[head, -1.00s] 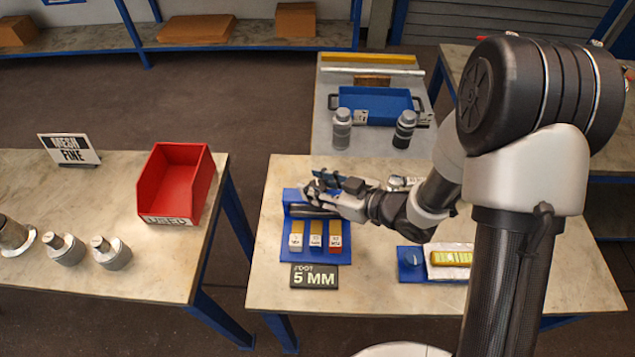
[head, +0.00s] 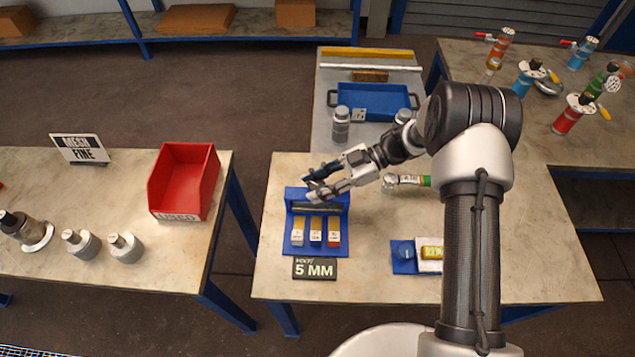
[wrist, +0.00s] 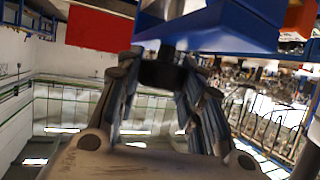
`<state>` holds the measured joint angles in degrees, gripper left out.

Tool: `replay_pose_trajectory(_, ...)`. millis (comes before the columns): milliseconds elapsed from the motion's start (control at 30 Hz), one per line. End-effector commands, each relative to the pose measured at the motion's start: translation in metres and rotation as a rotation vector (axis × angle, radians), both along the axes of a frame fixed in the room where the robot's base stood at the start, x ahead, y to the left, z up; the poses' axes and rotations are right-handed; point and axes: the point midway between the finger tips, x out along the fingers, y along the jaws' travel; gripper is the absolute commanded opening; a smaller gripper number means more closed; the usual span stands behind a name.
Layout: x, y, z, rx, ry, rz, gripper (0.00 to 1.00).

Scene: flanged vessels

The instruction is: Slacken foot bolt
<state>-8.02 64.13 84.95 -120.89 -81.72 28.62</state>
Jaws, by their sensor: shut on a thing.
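The blue rack (head: 316,249) stands on the middle table and holds three upright labelled pieces with orange and red parts: a left one (head: 299,235), a middle one (head: 316,237) and a right one (head: 333,236). A black sign (head: 315,268) before it reads 5 MM. My gripper (head: 314,184) is over the rack's back edge. In the wrist view my gripper (wrist: 164,75) is shut on a small dark piece (wrist: 166,52) close under a blue part of the rack (wrist: 225,30); what the piece is I cannot tell. I cannot make out a foot bolt.
A red bin (head: 185,180) and grey flanged vessels (head: 80,244) stand on the left table. A blue holder (head: 404,264) with a yellow item (head: 431,252) lies right of the rack. A green-banded cylinder (head: 406,181) lies behind. A blue tray (head: 370,98) stands at the back.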

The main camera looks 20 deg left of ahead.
Motion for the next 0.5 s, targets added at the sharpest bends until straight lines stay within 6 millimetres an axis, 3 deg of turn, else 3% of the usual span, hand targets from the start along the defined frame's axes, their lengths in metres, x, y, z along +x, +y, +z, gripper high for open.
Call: replay_pose_trajectory(500,-0.0003,0.0014,-0.0017,0.002,0.001,0.465,0.11)
